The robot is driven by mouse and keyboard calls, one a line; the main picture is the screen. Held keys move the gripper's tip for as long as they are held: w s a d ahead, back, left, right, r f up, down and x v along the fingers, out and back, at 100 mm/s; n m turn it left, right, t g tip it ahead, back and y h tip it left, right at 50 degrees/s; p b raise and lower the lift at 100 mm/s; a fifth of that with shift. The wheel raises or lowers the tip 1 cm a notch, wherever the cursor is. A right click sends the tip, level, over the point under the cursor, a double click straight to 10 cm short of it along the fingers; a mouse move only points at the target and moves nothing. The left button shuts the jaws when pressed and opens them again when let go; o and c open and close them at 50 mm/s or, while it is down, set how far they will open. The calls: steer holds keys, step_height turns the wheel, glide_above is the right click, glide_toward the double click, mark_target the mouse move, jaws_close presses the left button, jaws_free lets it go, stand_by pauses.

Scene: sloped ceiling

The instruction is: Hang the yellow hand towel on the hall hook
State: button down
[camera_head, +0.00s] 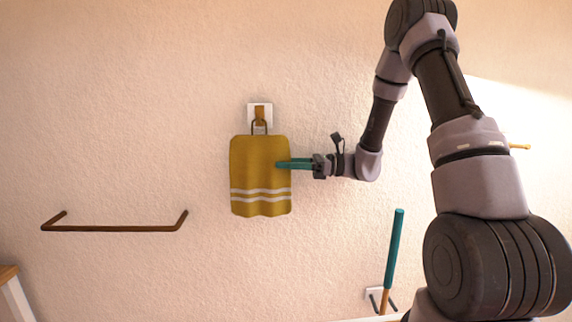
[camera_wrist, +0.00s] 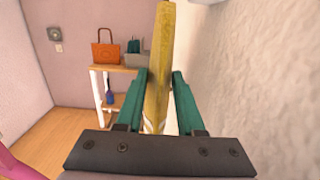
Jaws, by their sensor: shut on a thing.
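The yellow hand towel (camera_head: 260,175), with two pale stripes near its lower edge, hangs upright and flat against the wall in the head view. Its dark loop (camera_head: 253,128) reaches up to the brown hook (camera_head: 260,113) on a white plate. The loop overlaps the hook's lower end; I cannot tell for sure whether it is around it. My gripper (camera_head: 281,164) comes from the right, its teal fingers shut on the towel's right side. In the wrist view the towel (camera_wrist: 163,60) shows edge-on between the fingers.
A brown rail (camera_head: 115,228) sticks out of the wall at lower left. A teal-handled tool (camera_head: 393,250) stands by a wall holder at lower right. The wrist view shows a small table with an orange bag (camera_wrist: 105,52) and a grey bin (camera_wrist: 138,58) beyond open floor.

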steer(key=shift+c, duration=2.2)
jaws_free()
